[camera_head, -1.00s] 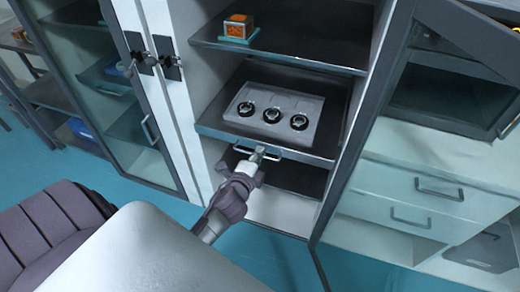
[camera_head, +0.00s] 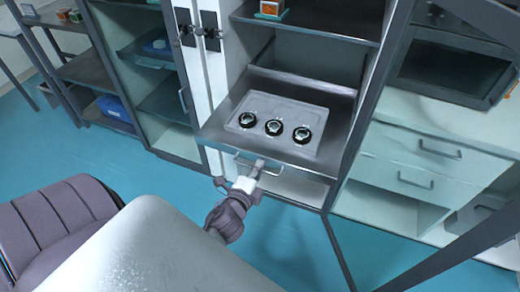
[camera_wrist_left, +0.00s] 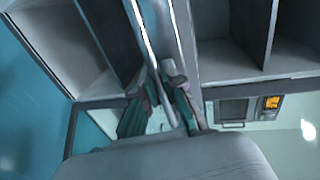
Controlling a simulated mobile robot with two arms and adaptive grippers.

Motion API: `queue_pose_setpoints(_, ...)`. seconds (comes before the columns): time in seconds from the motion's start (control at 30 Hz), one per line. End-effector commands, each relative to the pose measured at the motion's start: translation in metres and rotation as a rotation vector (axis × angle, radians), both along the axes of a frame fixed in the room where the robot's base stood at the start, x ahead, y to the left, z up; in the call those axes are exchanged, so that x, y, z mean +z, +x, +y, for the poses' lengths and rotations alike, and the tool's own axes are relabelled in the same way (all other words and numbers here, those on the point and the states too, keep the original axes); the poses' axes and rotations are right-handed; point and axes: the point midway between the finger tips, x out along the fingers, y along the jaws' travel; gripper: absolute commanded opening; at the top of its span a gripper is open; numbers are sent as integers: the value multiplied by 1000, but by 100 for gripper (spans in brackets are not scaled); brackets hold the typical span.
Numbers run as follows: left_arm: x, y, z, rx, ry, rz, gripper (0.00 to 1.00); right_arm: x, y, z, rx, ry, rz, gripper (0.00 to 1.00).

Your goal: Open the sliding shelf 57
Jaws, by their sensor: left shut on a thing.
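The sliding shelf (camera_head: 322,163) is a dark grey tray that sticks out from the tall cabinet, with a metal bar handle (camera_head: 274,168) on its front edge. A grey plate (camera_head: 285,112) with three round black-rimmed pieces lies on it. My left gripper (camera_head: 257,168) is at the handle and shut on it. The left wrist view shows the gripper's two fingers (camera_wrist_left: 170,95) close together around the bright bar (camera_wrist_left: 143,30). My right gripper is not in view.
A fixed shelf (camera_head: 310,22) above holds a small orange box (camera_head: 270,8). An open glass door (camera_head: 150,75) stands left of the cabinet. White drawers (camera_head: 425,165) with handles are on the right.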

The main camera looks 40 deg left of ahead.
Motion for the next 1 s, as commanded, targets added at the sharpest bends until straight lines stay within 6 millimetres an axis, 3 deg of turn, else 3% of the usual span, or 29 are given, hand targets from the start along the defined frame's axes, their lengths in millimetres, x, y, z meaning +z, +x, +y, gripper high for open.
queue_pose_setpoints(0.6, 0, -5, -1, 0, 0, -1, 0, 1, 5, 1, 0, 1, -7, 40)
queue_pose_setpoints(0.63, 0, -5, -1, 0, 0, -1, 14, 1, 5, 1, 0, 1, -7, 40)
queue_pose_setpoints(0.77, 0, -5, -1, 0, 0, -1, 35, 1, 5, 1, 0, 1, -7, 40)
queue_pose_setpoints(1.0, 1, -5, -1, 0, 0, -1, 35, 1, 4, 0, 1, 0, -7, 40)
